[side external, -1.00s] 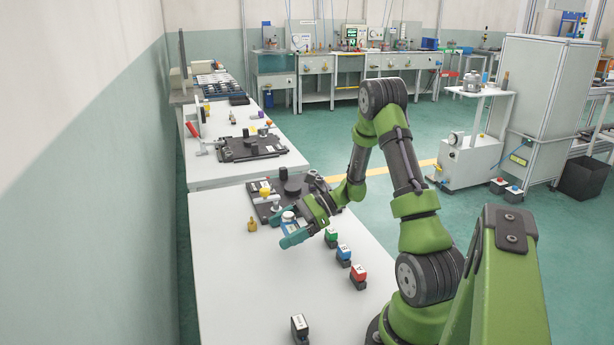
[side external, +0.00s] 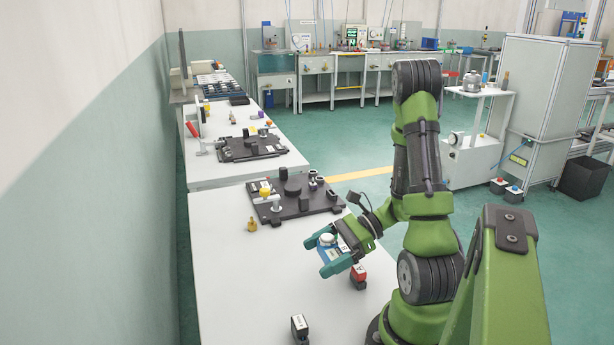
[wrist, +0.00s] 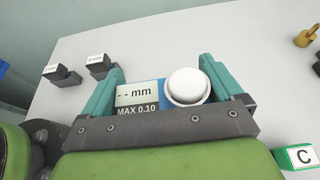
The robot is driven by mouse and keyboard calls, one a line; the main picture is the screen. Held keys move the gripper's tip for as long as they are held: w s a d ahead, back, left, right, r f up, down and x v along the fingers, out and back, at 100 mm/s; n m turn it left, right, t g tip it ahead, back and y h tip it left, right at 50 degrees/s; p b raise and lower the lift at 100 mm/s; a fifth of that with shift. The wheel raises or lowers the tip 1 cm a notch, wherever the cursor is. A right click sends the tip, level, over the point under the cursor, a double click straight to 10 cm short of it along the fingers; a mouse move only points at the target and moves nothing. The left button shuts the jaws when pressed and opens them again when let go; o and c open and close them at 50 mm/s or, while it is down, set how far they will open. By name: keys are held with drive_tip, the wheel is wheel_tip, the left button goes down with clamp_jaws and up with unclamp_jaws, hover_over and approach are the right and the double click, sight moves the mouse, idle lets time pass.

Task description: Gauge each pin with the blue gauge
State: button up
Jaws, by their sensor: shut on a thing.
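My gripper (side external: 327,252) is shut on the blue gauge (side external: 328,243), holding it between its teal fingers above the white table. In the wrist view the gauge (wrist: 138,95) shows a display reading "- - mm", the text "MAX 0.10" and a white round knob. The black fixture plate (side external: 328,206) lies beyond the gripper at the table's far end, apart from the gauge. It carries dark upright parts, a white clamp and a yellow piece; I cannot tell which are the pins.
A red-topped block (side external: 358,273) stands close to the gripper. A green block marked C (wrist: 298,157) shows at lower right in the wrist view. A black block (side external: 299,328) with a white label stands near the front. A brass piece (side external: 252,225) stands left. The table's left middle is clear.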

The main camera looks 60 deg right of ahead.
sight(324, 250)
wheel_tip(324, 250, up, 14)
drive_tip(key=f, duration=0.1)
drive_tip(key=w+d+m+t+h, duration=0.2)
drive_tip(key=w+d+m+h, duration=0.1)
drive_tip(key=w+d, duration=1.5)
drive_tip(key=w+d+m+t+h, duration=0.2)
drive_tip(key=w+d+m+h, duration=0.1)
drive_tip(key=w+d, duration=0.9)
drive_tip(key=f, duration=0.1)
drive_tip(key=w+a+f, duration=0.1)
drive_tip(key=f, duration=0.1)
drive_tip(key=w+f, duration=0.1)
drive_tip(key=shift+a+f, duration=0.3)
drive_tip(key=shift+f, duration=0.05)
drive_tip(key=shift+w, duration=0.1)
drive_tip(key=shift+f, duration=3)
drive_tip(key=shift+f, duration=0.15)
